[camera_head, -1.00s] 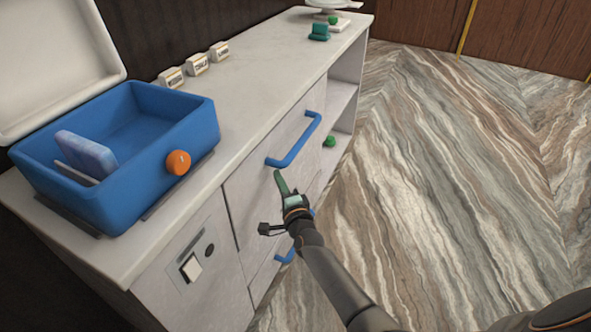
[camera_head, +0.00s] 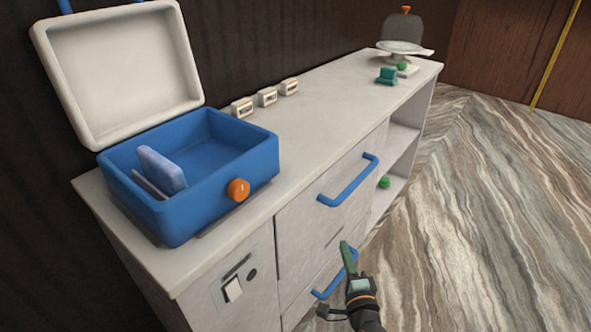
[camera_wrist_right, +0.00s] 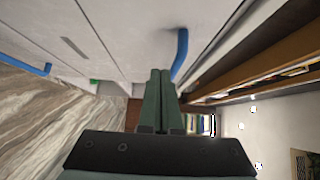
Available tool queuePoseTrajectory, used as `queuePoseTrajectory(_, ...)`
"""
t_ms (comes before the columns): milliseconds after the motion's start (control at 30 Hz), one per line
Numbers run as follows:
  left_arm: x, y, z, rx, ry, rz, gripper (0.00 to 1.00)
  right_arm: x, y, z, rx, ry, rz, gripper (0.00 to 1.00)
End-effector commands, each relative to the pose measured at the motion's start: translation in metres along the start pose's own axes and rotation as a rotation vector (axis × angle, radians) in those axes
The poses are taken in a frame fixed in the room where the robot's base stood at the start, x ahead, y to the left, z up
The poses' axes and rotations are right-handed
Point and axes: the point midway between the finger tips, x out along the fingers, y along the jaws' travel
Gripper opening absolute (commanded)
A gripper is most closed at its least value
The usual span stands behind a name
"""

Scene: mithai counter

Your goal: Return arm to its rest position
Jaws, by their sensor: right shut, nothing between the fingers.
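My right gripper (camera_head: 347,258) is in front of the counter's drawer fronts, low in the head view, beside the lower blue handle (camera_head: 334,276). Its green fingers are shut together with nothing between them, as the right wrist view (camera_wrist_right: 160,100) also shows. In the wrist view a blue handle (camera_wrist_right: 181,52) is just beyond the fingertips; whether they touch cannot be told. The right forearm runs out of the bottom of the head view. My left gripper is not in view.
The counter (camera_head: 300,135) carries an open blue box (camera_head: 215,205) with an orange knob (camera_head: 238,190), several small label blocks (camera_head: 267,97), a teal block (camera_head: 387,76) and a scale (camera_head: 404,48). An upper blue handle (camera_head: 348,182) sticks out. Marbled floor (camera_head: 480,220) at right is free.

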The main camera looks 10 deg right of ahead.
Motion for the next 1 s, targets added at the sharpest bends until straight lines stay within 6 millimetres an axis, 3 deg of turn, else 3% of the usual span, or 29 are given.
queuePoseTrajectory(167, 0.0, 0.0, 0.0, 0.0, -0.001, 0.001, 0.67, -0.038, 0.022, 0.023, -0.297, -0.147, 0.095, 0.0)
queuePoseTrajectory(400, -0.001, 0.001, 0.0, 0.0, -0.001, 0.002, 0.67, -0.15, 0.069, 0.06, -1.038, -0.555, 0.249, 0.0)
queuePoseTrajectory(600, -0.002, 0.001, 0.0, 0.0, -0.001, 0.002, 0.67, -0.235, 0.086, 0.062, -1.501, -0.863, 0.293, 0.0)
queuePoseTrajectory(1000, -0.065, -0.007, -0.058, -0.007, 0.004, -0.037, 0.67, -0.24, 0.007, 0.045, -1.519, -0.838, 0.328, 0.0)
